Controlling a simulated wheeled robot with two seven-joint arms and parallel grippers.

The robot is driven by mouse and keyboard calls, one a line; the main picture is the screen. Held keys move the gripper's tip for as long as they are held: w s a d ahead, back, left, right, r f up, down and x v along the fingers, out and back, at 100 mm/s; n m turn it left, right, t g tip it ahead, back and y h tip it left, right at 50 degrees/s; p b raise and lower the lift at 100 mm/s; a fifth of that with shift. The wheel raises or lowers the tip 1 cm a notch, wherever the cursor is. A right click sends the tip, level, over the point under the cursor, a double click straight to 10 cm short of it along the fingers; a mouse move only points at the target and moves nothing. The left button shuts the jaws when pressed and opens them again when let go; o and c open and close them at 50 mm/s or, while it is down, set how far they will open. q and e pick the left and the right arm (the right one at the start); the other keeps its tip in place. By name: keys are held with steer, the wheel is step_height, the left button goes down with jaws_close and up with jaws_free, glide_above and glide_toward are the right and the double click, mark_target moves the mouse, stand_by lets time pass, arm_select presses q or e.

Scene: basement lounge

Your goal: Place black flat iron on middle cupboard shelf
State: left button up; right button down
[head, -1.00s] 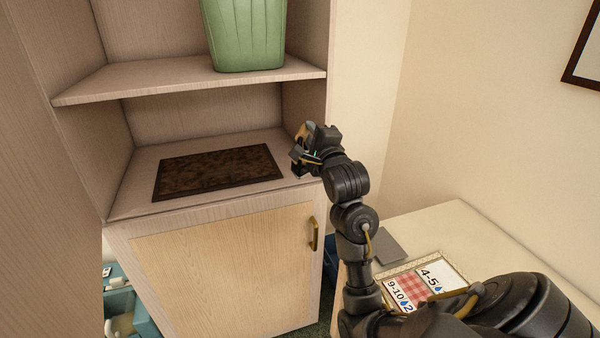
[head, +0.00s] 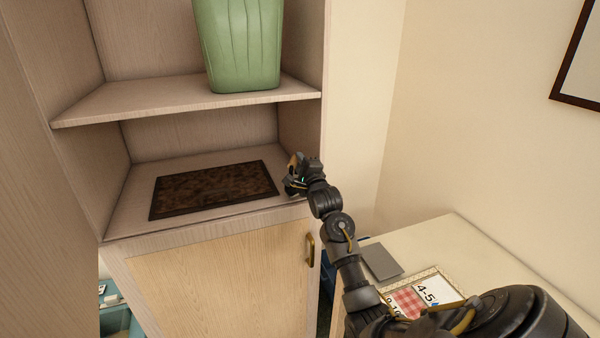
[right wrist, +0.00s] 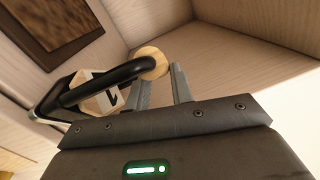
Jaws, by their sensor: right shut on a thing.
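The flat iron shows in the right wrist view as a curved black handle (right wrist: 105,80) with a round wooden end and a pale body marked with a dark figure. My right gripper (right wrist: 160,88) is shut on the handle near its wooden end. In the head view my right gripper (head: 292,184) is at the right end of the cupboard's lower open shelf (head: 135,212), just right of the brown mat (head: 213,190). There the iron is mostly hidden by the gripper, and I cannot tell whether it touches the shelf. My left gripper is not in view.
A green bin (head: 238,45) stands on the shelf above (head: 150,97). The cupboard's right side wall (head: 300,132) is close to my right gripper. A closed door (head: 230,285) with a brass handle is below. A desk with cards and a grey pad (head: 381,262) is at right.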

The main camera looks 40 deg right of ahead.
step_height(320, 180, down, 3)
steer(key=shift+w+d+r+p, duration=0.1)
steer(key=shift+p, duration=0.5)
steer(key=shift+f, duration=0.2)
steer(key=shift+f, duration=0.1)
steer(key=c, duration=1.2)
jaws_free()
steer(key=shift+s+a+f, duration=0.1)
steer(key=shift+s+a, duration=0.1)
steer(key=shift+s, duration=0.15)
steer(key=r+b+v, duration=0.1)
steer(key=b+v, duration=0.1)
steer(key=v, duration=0.9)
steer(key=shift+s+f, duration=0.15)
steer(key=shift+f, duration=0.2)
